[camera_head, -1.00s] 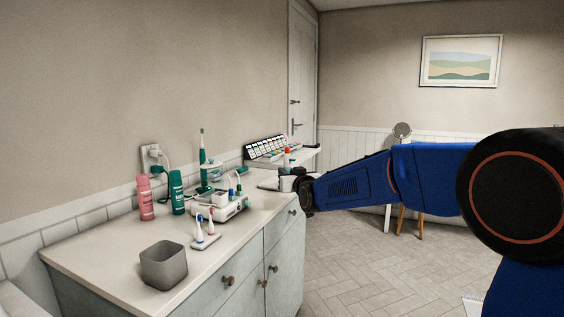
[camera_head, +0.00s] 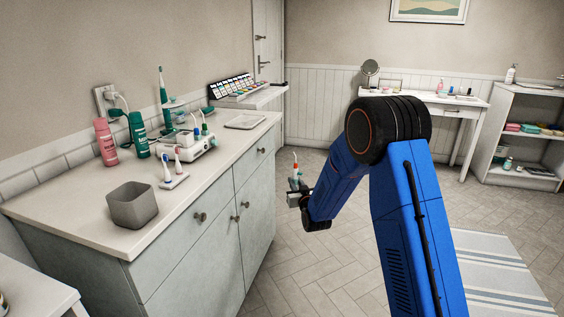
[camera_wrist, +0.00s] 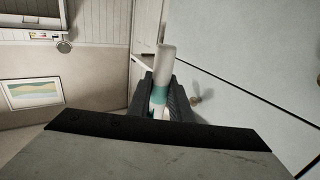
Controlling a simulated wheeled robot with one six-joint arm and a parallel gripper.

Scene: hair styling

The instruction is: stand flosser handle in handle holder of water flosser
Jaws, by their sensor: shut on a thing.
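My gripper (camera_head: 297,198) is shut on the flosser handle (camera_head: 295,179), a white and teal stick with an orange-red tip. It is held roughly upright in front of the cabinet's right side, over the floor and clear of the counter. In the wrist view the handle (camera_wrist: 164,62) stands up between the dark fingers (camera_wrist: 160,98), which hide its lower part. The white unit (camera_head: 203,146) on the counter, with blue and green tips on it, looks like the water flosser. Its handle holder is too small to make out.
On the counter (camera_head: 75,215) stand a grey cup (camera_head: 132,206), pink (camera_head: 106,143) and teal (camera_head: 138,135) bottles, a small stand with brush heads (camera_head: 174,181), an upright teal toothbrush (camera_head: 162,88) and a flat tray (camera_head: 245,121).

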